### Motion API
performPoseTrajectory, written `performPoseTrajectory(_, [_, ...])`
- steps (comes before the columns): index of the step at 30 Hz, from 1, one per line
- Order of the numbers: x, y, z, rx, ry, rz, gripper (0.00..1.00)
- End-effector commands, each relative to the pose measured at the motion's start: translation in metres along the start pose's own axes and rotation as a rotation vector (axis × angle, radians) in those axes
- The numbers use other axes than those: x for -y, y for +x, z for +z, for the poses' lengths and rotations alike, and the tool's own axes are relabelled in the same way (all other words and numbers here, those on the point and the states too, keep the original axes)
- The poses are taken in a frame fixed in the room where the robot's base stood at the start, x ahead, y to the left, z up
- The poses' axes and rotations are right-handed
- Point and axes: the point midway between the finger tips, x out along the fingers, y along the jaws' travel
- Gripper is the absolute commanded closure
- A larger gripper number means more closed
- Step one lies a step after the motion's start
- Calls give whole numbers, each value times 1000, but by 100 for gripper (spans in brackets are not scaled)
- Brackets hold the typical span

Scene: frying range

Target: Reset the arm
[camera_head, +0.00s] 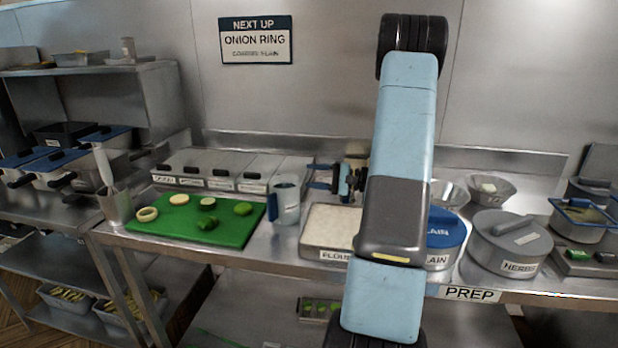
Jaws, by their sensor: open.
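My arm runs up the right-middle of the picture in light blue and grey, in front of the prep counter. Part of the gripper's mount is hidden behind my arm.
A green board (195,222) holds an onion ring and several vegetable pieces. A jug (287,205), a flour tray (318,240), a blue-lidded tub (447,228) and a herbs pot (512,245) crowd the counter. Lidded bins (236,170) line the back.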

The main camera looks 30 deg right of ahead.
Motion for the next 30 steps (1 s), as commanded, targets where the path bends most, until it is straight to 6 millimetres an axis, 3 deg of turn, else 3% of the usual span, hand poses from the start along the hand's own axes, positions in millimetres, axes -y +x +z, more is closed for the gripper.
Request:
performPoseTrajectory(14, [4,8,5,16,-10,13,49])
performPoseTrajectory(17, [16,13,10,27,-38,49,49])
performPoseTrajectory(23, [65,29,33,58,-154,198,49])
performPoseTrajectory(30, [116,48,83,93,-281,389,49])
